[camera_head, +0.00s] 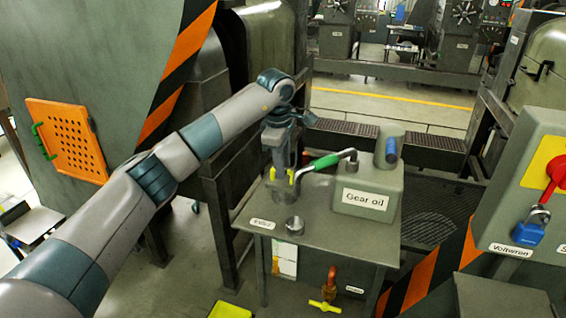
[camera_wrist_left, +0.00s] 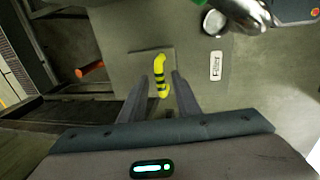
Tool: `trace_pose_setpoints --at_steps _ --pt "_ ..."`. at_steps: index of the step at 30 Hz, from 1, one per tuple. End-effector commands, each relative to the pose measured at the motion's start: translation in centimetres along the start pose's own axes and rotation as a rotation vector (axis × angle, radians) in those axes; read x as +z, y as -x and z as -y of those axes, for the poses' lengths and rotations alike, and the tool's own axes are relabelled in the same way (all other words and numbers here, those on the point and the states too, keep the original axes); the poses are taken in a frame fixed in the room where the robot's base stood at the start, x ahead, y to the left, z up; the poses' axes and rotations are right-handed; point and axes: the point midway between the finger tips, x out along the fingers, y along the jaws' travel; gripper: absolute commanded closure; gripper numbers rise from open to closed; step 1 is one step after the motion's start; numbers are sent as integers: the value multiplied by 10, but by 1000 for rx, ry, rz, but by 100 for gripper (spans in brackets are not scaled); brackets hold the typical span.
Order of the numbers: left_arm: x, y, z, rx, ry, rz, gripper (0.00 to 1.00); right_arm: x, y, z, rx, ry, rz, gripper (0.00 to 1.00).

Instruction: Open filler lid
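A yellow handle with black stripes (camera_wrist_left: 160,74) stands on a square flat panel (camera_wrist_left: 137,68) in the grey table top, in the left wrist view; the panel looks like the lid. A "Filler" label (camera_wrist_left: 216,66) is to its right, and the label also shows in the head view (camera_head: 262,223). My left gripper (camera_wrist_left: 160,78) is open, with one finger on each side of the handle and gaps visible. In the head view my left gripper (camera_head: 284,172) points down over the table's rear left; yellow shows beside its fingers. My right gripper is not in view.
A short metal cylinder (camera_head: 295,225) stands near the label. A crank with a green grip (camera_head: 327,161) and the "Gear oil" box (camera_head: 368,190) are close on the gripper's right. The table's front is otherwise bare.

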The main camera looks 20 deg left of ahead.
Motion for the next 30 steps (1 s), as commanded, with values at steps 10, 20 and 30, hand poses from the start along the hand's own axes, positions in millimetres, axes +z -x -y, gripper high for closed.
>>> trace_pose_setpoints --at_steps 10,20,30 --pt "0 0 0 -1 0 0 100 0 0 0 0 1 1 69" --pt "0 1 -2 -1 0 0 100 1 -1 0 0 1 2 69" --pt "0 9 -17 3 3 -1 100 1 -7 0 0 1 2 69"
